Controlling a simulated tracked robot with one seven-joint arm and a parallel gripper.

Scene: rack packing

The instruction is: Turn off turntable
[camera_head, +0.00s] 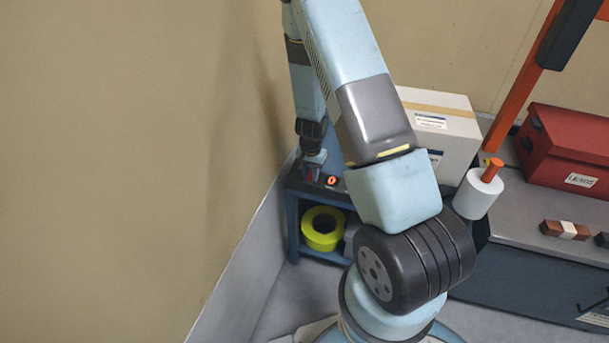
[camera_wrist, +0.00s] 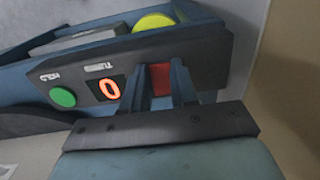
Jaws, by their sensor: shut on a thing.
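The turntable's control panel (camera_wrist: 205,55) is dark and fills the middle of the wrist view. The turntable's platter cannot be made out.
A yellow roll (camera_head: 322,245) lies on the shelf under the panel. A white box (camera_head: 455,140), a white roll on an orange peg (camera_head: 473,198) and a red case (camera_head: 565,150) stand to the right. A bare wall (camera_head: 130,150) is close on the left.

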